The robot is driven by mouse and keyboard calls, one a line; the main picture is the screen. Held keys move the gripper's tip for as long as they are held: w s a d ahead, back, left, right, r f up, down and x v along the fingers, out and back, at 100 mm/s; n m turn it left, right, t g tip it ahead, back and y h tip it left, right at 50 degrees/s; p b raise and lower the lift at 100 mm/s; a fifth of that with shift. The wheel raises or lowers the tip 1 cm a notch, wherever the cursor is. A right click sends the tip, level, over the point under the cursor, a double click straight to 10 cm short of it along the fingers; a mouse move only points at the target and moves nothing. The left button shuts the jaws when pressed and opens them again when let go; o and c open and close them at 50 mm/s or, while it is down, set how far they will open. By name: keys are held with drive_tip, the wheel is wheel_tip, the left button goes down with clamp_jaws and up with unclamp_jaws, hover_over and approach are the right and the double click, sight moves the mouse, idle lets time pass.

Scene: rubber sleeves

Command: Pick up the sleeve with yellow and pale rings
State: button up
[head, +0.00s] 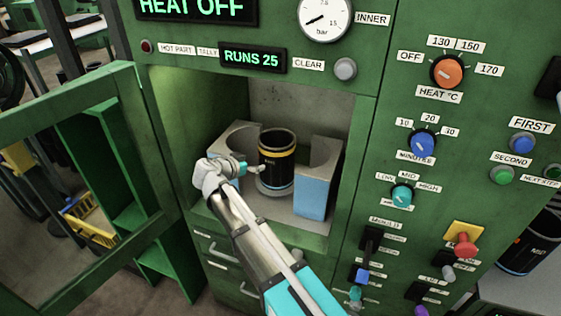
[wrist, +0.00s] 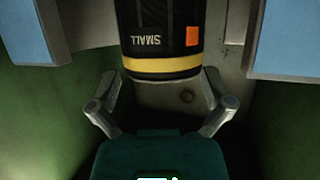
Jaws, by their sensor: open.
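A black sleeve (head: 276,172) with a yellow ring near its top stands upright on a round seat in the green machine's open chamber. In the wrist view the sleeve (wrist: 160,35) is at the top centre, upside down, with the word SMALL, an orange patch and the yellow ring. My gripper (head: 248,170) is at its left front in the head view. In the wrist view my gripper's fingers (wrist: 160,80) are spread on either side of the sleeve's ringed end. The gripper is open and empty; I cannot tell whether it touches the sleeve.
Grey-and-blue blocks with curved cut-outs flank the sleeve, the right one (head: 316,185) close beside it. The chamber's green door (head: 150,150) is swung open at the left. Knobs and levers cover the right panel. Another black sleeve (head: 532,245) stands at the far right.

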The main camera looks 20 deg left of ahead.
sight(265, 159)
drive_tip(key=shift+f+b+x, duration=0.25)
drive_tip(key=shift+b+x, duration=0.65)
drive_tip(key=shift+x, duration=1.05)
drive_tip(key=shift+w+d+f, duration=0.1)
drive_tip(key=shift+w+f, duration=0.05)
drive_tip(key=shift+w, duration=0.4)
clamp_jaws()
